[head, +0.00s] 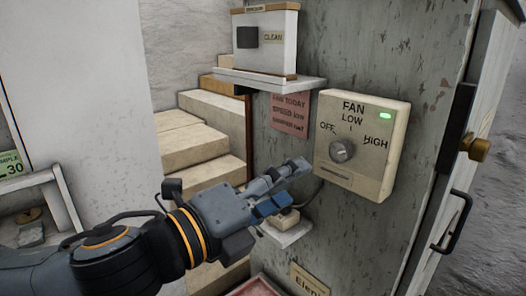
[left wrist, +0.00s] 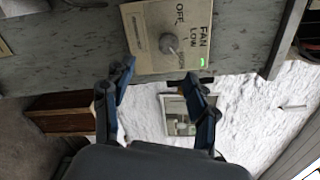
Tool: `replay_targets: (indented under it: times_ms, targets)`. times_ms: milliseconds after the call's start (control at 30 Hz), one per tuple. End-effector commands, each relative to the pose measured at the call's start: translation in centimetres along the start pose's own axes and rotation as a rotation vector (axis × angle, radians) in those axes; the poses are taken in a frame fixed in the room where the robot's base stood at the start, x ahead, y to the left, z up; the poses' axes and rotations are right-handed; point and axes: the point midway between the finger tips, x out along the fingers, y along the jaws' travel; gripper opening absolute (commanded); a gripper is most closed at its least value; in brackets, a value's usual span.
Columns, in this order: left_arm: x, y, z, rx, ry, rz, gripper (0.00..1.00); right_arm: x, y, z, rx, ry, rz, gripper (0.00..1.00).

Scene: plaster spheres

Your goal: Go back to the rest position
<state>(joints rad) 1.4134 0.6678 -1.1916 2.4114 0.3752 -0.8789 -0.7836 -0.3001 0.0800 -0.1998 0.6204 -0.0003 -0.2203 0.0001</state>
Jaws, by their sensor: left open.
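My left gripper (head: 287,186) reaches in from the left in the head view, with its fingers spread and nothing between them. The fan control box (head: 370,185) is cream, on the grey panel just right of and above the fingertips. Its round grey knob (head: 342,150) sits among the marks OFF, LOW and HIGH; I cannot tell its exact setting. A green light (head: 385,115) glows on the box. In the left wrist view, the open gripper (left wrist: 158,68) is below the box (left wrist: 145,35), with a gap between its fingers and the knob (left wrist: 168,43). My right gripper is not in view.
A small ledge (head: 288,236) with a pale block is close below the fingers. A box marked CLEAN (head: 265,55) stands on a shelf (head: 267,82) above. Stone steps (head: 185,145) rise behind the arm. A black handle (head: 455,222) and brass knob (head: 477,148) stick out at right.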

Motion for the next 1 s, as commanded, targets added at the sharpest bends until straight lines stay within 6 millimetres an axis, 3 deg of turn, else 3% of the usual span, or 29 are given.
replay_targets:
  times_ms: [267,567,667,800,900,1000]
  targets:
    - [0.1,6.9,-0.8,-0.534,-0.098,0.076,0.58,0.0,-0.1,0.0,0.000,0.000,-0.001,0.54]
    - [-3.3,18.7,-0.9,-1.147,-0.366,0.234,0.58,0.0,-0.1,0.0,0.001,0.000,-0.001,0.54]
    - [-5.8,23.6,-1.7,-1.345,-0.497,0.308,0.58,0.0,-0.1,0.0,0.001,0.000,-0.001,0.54]
    - [-10.6,30.8,-4.1,-1.601,-0.720,0.434,0.58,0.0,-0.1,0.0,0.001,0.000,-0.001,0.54]
    - [-14.9,35.3,-6.5,-1.750,-0.896,0.526,0.58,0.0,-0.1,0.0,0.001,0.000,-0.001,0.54]
    - [-18.9,38.4,-8.9,-1.851,-1.052,0.604,0.58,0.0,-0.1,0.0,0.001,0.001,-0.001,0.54]
